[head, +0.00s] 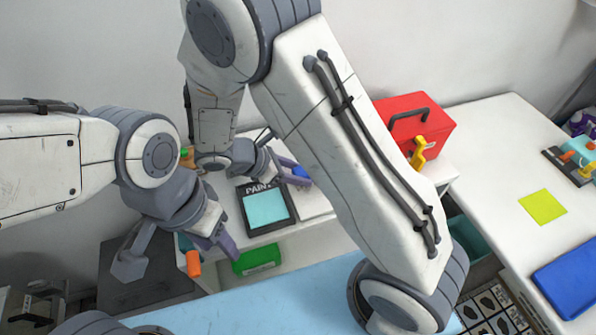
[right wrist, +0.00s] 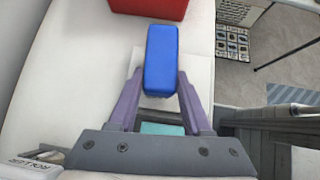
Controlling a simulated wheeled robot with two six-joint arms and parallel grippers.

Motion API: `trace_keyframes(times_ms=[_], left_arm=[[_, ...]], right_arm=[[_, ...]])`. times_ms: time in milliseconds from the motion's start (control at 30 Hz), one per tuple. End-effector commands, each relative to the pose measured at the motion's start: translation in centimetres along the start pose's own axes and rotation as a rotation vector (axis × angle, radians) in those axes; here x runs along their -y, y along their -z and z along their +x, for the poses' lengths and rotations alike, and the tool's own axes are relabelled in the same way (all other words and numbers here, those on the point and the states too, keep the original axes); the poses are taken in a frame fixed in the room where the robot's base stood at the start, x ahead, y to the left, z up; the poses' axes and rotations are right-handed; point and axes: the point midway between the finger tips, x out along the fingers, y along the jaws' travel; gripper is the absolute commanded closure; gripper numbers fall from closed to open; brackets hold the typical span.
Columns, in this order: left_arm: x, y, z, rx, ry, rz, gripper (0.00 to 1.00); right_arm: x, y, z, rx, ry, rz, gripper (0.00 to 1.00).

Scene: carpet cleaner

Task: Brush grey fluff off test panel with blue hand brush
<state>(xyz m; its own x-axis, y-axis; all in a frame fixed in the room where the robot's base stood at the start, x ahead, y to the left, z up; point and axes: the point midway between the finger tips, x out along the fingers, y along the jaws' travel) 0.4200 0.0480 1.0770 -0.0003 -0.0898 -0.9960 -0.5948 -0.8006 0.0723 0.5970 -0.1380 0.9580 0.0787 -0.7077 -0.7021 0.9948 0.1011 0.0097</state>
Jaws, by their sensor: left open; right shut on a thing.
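My right gripper (right wrist: 161,95) is shut on the blue hand brush (right wrist: 161,55), its purple fingers on either side of it. In the head view the brush (head: 301,172) shows small behind my right arm, above a white board (head: 316,208). Left of that board lies a dark-framed panel (head: 266,209) with a pale teal face, lettered "PAIN…". I cannot tell for sure which of the two is the test panel. No grey fluff can be made out. Whether the brush touches anything is unclear. My left gripper (head: 222,243) is open and empty, near the white bench's front left.
A red toolbox (head: 415,122) with a yellow item at its front stands right of the board. A green box (head: 257,260) sits below the bench top. A yellow-green square (head: 543,207) and a blue tray (head: 570,280) lie on the right table. My right arm hides the middle.

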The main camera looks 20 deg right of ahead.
Motion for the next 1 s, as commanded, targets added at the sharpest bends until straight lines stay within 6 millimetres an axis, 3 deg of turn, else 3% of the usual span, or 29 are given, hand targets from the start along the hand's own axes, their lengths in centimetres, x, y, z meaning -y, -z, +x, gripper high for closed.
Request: trace_keyframes(times_ms=[767, 1000], left_arm=[[0.1, -0.1, 1.1, 0.0, 0.0, 0.0, 0.5], [0.1, 0.0, 0.7, 0.0, 0.0, 0.0, 0.5]], right_arm=[[0.0, 1.2, 1.2, 0.0, 0.0, -0.001, 1.0], [-0.1, 1.5, 0.5, 0.0, -0.001, -0.001, 1.0]])
